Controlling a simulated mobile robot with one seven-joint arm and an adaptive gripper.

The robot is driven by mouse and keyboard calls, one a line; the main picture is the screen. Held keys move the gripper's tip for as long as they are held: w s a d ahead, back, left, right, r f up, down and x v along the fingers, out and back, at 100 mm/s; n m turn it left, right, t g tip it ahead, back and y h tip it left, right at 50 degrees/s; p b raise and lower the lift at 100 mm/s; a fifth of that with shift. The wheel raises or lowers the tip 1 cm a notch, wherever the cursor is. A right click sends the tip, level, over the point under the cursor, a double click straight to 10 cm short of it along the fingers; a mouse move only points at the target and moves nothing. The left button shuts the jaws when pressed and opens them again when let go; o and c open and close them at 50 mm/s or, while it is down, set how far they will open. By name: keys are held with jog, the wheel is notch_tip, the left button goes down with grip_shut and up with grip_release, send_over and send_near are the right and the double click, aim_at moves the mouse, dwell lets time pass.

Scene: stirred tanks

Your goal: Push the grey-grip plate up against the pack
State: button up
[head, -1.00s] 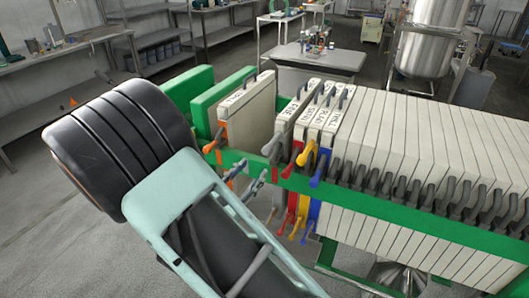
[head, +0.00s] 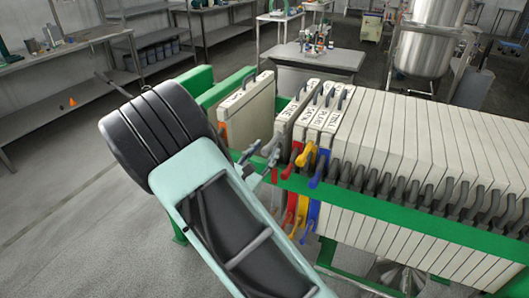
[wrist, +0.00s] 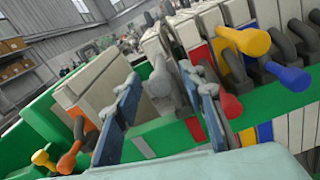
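The grey-grip plate (head: 286,117) hangs upright on the green rails, with a gap to the orange-grip plate on its left and the red-grip plate close on its right. Its grey grip (wrist: 160,86) shows between my fingers in the wrist view. My gripper (head: 263,153) is open, with one finger on each side of that grip; I cannot tell whether either touches it. The red grip (wrist: 230,106) lies just right of my right finger. The pack (head: 430,140) of pale plates with dark grips fills the right side.
The orange-grip plate (head: 247,110) stands left of my gripper, by the green end plates. A yellow grip (head: 307,155) and a blue grip (head: 319,170) sit close to the right. The green rail (head: 400,212) runs below the grips. Open floor lies at the left.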

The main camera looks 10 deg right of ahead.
jog(key=shift+c, duration=0.4)
grip_shut()
jog(key=shift+d, duration=0.1)
jog(key=shift+s+d+f, duration=0.1)
jog(key=shift+s+d, duration=0.65)
jog(key=shift+d, duration=0.2)
jog(key=shift+o, duration=0.4)
grip_release()
jog(key=shift+d, duration=0.1)
